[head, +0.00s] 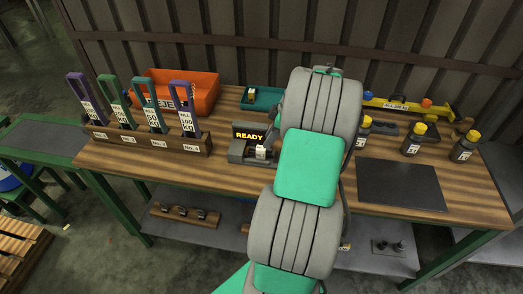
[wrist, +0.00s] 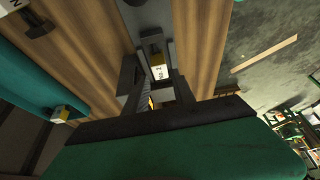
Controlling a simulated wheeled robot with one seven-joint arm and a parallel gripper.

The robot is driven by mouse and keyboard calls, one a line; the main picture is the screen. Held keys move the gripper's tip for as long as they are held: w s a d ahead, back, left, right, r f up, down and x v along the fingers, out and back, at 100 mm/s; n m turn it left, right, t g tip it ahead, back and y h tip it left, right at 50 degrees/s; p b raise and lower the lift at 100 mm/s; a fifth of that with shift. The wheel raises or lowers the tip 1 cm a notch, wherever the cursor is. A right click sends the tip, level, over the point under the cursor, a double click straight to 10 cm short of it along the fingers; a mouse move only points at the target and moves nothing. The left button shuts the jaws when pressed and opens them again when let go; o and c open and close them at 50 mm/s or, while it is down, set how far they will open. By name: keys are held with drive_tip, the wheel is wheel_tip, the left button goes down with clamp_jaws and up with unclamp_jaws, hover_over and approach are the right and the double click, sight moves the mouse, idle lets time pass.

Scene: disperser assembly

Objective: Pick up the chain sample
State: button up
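A small tagged piece with a white label and a yellowish top (wrist: 158,70) sits in a dark grey fixture in the wrist view. It looks like the chain sample, but no links can be made out. In the head view its white label (head: 262,152) shows at the grey device with the lit READY display (head: 249,136). My gripper (wrist: 155,88) has its dark fingers spread on either side of the piece, with gaps visible. In the head view my arm hides the gripper. A second tagged piece (wrist: 60,113) lies at the teal tray (wrist: 30,75).
Weights with tall handles stand in a numbered wooden rack (head: 150,138) at left. An orange bin (head: 200,92) is behind it. Dark bottles with yellow caps (head: 414,138) stand at right, near a bare black mat (head: 400,185). A corrugated wall closes the back.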

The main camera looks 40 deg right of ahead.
sight(261, 147)
drive_tip(key=p+x, duration=0.2)
drive_tip(key=x, duration=0.5)
drive_tip(key=shift+w+r, duration=0.15)
drive_tip(key=shift+w, duration=0.05)
clamp_jaws()
drive_tip(key=shift+r, duration=0.1)
